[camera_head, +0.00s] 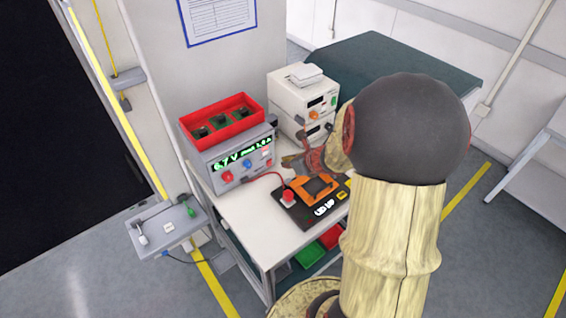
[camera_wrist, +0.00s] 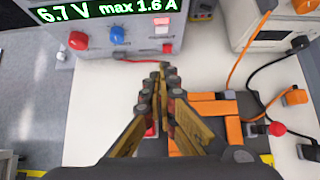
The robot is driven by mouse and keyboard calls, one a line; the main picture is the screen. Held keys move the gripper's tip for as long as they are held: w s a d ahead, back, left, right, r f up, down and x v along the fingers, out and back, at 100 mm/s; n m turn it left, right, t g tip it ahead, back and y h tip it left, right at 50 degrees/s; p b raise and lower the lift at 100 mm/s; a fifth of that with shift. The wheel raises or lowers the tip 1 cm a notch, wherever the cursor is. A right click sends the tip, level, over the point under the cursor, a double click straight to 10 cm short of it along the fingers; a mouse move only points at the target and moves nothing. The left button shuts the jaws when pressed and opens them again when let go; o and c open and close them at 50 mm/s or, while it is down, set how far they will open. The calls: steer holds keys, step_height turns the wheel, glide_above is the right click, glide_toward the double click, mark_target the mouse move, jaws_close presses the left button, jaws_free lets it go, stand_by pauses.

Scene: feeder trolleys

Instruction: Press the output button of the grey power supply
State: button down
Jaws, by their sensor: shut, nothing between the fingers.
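The grey power supply (camera_head: 203,158) stands at the left back of the white table, its lit green display reading about 6.7 V, max 1.6 A. In the wrist view its front (camera_wrist: 130,42) fills the top left. It has a red knob (camera_wrist: 78,40), a blue knob (camera_wrist: 117,34), a pale button (camera_wrist: 161,22) and a small red button (camera_wrist: 167,47) below that. Which button is the output is not readable. My gripper (camera_wrist: 163,69) is shut and empty, its tips just in front of and below the red button, apparently apart from it. In the head view my gripper (camera_head: 292,161) is partly hidden by my arm.
A red bin (camera_head: 247,119) sits on the power supply. White instruments (camera_head: 291,97) stand to its right. A black board with an orange frame (camera_head: 297,190) and a red plug (camera_head: 288,195) lies in front, with cables around. The white tabletop (camera_wrist: 95,105) at left is clear.

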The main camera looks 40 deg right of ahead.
mark_target(266, 153)
steer(key=w+f+b, duration=0.2)
steer(key=w+f, duration=0.3)
steer(key=w, duration=0.4)
steer(key=shift+w+d+f, duration=0.3)
steer(key=shift+w+f, duration=0.1)
steer(key=shift+w, duration=0.7)
steer(key=shift+r, duration=0.15)
steer(key=shift+d, duration=0.1)
